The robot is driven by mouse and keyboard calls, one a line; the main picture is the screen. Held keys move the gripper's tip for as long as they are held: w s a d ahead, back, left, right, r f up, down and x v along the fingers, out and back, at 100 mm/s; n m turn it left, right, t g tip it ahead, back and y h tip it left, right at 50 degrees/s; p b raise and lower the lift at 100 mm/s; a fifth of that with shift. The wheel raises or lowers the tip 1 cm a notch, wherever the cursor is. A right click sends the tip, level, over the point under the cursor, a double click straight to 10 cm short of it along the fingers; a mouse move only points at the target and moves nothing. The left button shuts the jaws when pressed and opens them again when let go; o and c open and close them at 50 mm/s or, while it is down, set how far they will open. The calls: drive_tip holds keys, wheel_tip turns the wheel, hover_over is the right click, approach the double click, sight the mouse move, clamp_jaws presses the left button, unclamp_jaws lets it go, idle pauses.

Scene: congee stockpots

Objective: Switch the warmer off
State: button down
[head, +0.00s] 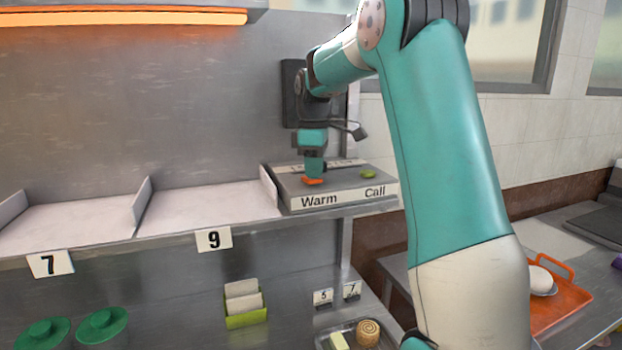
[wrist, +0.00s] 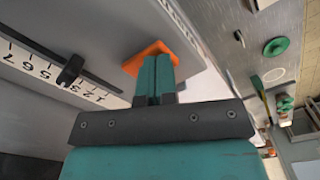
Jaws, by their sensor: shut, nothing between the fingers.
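The control box (head: 338,184) stands at the right end of the shelf, with "Warm" and "Call" on its front. An orange button (head: 312,181) sits above "Warm" and a green button (head: 368,174) above "Call". My gripper (head: 314,173) is shut and empty, pointing down with its tips at the orange button, seemingly touching it. In the wrist view the shut fingertips (wrist: 157,62) cover part of the orange button (wrist: 143,54). A numbered slider scale (wrist: 60,75) lies beside it on the box. The warmer's lamp bar (head: 120,17) glows orange at the top left.
Shelf bays have low dividers (head: 142,205) and number cards 7 (head: 50,264) and 9 (head: 214,240). Below are green lids (head: 102,324), a green card holder (head: 245,305) and a tray with a roll (head: 368,332). An orange tray (head: 560,300) lies at the right.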

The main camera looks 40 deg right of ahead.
drive_tip(key=shift+f, duration=0.45)
drive_tip(key=shift+r, duration=0.1)
wheel_tip(320, 180, up, 7)
drive_tip(key=p, duration=0.6)
drive_tip(key=shift+p, duration=0.3)
idle(0.3)
drive_tip(key=s+a+f+y+b, duration=0.1)
drive_tip(key=s+a+f+b, duration=0.15)
drive_tip(key=a, duration=0.55)
drive_tip(key=s+a+f+t+b, duration=0.1)
drive_tip(key=s+a, duration=0.2)
drive_tip(key=a, duration=0.5)
drive_tip(key=s+a+f+y+b, duration=0.1)
drive_tip(key=s+a+f, duration=0.1)
drive_tip(key=a, duration=0.5)
drive_tip(key=s+a+f+b, duration=0.1)
drive_tip(key=s+a+f, duration=0.1)
drive_tip(key=s+a, duration=0.2)
drive_tip(key=s+a+f+y+b, duration=0.1)
drive_tip(key=s+a+f, duration=0.1)
drive_tip(key=s+a, duration=0.2)
drive_tip(key=s+a+f+g+y, duration=0.1)
drive_tip(key=s+a, duration=0.3)
drive_tip(key=s, duration=0.4)
drive_tip(key=shift+s+a+f+b, duration=0.3)
drive_tip(key=shift+f+b, duration=0.1)
drive_tip(key=shift+f, duration=0.35)
